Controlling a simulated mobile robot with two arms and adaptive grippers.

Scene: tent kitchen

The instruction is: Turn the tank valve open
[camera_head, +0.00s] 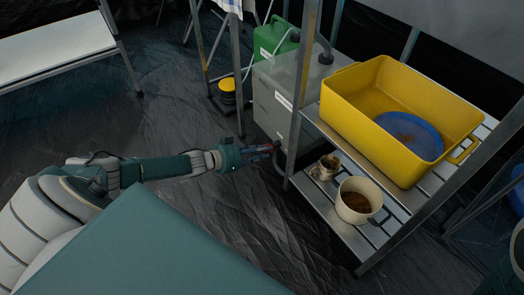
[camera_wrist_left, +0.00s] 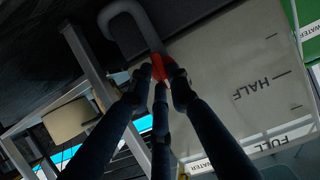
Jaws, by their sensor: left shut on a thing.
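The tank (camera_head: 272,112) is a pale grey box on the floor beside the shelf rack. In the left wrist view its wall (camera_wrist_left: 225,60) shows the marks HALF and FULL. A grey curved spout (camera_wrist_left: 128,22) comes out at the tank's lower part, with a red valve handle (camera_wrist_left: 158,122) by it. My left gripper (camera_head: 270,151) reaches the tank's near lower corner. In the left wrist view its dark fingers (camera_wrist_left: 160,75) are closed around the red handle, which they partly hide. How far the valve is turned cannot be told. My right gripper is not in view.
A metal shelf rack stands right of the tank; its post (camera_head: 298,95) is close to my left gripper. It bears a yellow tub (camera_head: 365,125) with a blue bowl (camera_head: 425,150), a beige mug (camera_head: 349,214) and a small jar (camera_head: 325,168). A green canister (camera_head: 268,38) stands behind.

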